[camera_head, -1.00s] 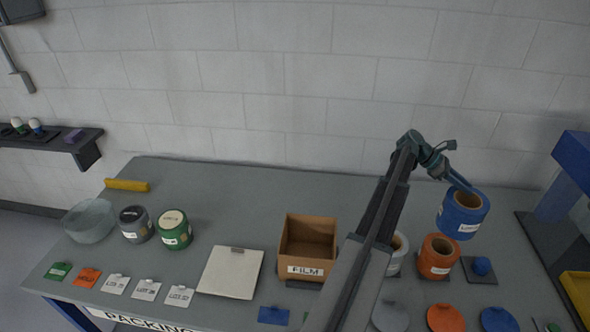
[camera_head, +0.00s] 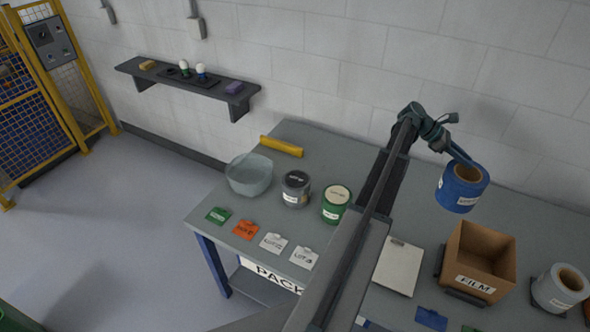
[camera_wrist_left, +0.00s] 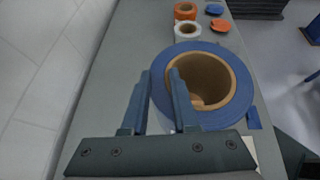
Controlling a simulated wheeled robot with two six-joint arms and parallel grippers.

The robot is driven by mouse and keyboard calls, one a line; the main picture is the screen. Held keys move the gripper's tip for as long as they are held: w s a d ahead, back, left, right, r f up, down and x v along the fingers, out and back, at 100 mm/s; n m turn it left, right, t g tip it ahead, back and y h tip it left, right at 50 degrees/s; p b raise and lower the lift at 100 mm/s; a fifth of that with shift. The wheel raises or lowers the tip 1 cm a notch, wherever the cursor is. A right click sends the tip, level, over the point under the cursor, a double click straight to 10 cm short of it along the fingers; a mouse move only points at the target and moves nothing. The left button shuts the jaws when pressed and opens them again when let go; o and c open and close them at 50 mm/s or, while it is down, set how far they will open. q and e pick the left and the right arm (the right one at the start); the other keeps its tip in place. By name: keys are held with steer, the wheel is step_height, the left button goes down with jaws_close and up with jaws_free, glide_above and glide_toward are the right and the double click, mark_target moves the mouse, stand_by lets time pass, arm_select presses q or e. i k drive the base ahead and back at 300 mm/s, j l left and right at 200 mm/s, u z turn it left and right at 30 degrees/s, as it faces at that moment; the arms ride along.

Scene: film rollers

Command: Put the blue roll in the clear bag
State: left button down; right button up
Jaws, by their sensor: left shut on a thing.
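The blue roll (camera_head: 462,188) has a brown core and a white label. It hangs upright in my left gripper (camera_head: 462,158), above the back right of the table. In the left wrist view the blue roll (camera_wrist_left: 222,117) fills the middle, with one finger of my left gripper (camera_wrist_left: 160,82) inside the core and the other outside the roll, shut on its wall. The clear bag (camera_head: 249,176) is a pale, see-through round shape, open at the top, at the table's left end, well apart from the roll. My right gripper is not in view.
A yellow bar (camera_head: 282,146) lies behind. A FILM box (camera_head: 480,258) and a white roll (camera_head: 560,290) are at the right. Tags (camera_head: 217,215) line the front edge.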

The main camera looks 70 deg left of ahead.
mark_target(251, 182)
steer(key=k+j+u, duration=0.15)
steer(key=j, duration=0.2)
steer(key=k+j+u, duration=0.2)
steer(key=j, duration=0.15)
steer(key=k+j+u, duration=0.15)
steer(key=j, duration=0.25)
steer(key=k+j+u, duration=0.2)
steer(key=j, duration=0.2)
steer(key=j+u, duration=0.15)
steer(key=j, duration=0.25)
